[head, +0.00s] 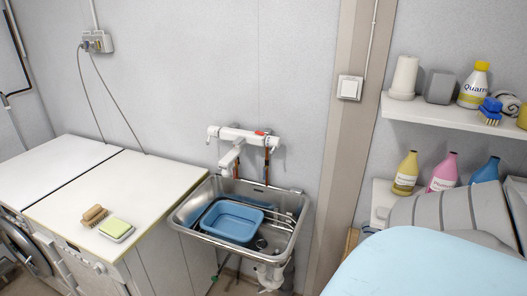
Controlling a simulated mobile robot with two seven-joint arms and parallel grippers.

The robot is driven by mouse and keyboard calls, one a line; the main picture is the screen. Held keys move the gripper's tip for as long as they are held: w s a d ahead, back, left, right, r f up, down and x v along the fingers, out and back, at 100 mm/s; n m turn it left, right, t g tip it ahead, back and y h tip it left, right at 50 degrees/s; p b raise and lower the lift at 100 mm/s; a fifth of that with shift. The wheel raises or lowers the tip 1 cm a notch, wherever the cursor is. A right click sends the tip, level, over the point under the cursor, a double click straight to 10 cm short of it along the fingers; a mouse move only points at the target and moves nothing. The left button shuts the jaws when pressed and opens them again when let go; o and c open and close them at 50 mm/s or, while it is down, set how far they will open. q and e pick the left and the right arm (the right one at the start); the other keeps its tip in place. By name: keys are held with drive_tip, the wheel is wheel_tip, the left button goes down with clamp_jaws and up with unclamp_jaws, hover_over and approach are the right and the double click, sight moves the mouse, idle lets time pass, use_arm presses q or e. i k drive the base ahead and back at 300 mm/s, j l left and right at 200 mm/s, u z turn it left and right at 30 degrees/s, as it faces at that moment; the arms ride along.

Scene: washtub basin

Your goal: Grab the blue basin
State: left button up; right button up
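The blue basin (232,222) is a rectangular plastic tub. It sits inside the metal sink (181,222), towards the sink's left side, and looks empty. The sink's rim surrounds it, and a rack or wire bars show just to its right. The white faucet (238,138) is on the wall above and behind the sink. Neither of my grippers is in view.
White-topped washing machines (130,185) stand left of the sink, with a brush (95,215) and a sponge (115,228) on top. Shelves (440,111) with bottles are at right. A light-blue surface (425,268) fills the lower right corner.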

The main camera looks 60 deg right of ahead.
sight(236, 224)
drive_tip(key=z, duration=1.5)
drive_tip(key=i+j, duration=0.4)
drive_tip(key=j, duration=0.2)
drive_tip(key=i+j+u, duration=0.15)
drive_tip(key=i+j, duration=0.2)
drive_tip(key=j, duration=0.3)
drive_tip(key=i+j, duration=0.45)
drive_tip(key=i+j+u, duration=0.1)
drive_tip(key=i+j, duration=0.15)
drive_tip(key=i, duration=0.1)
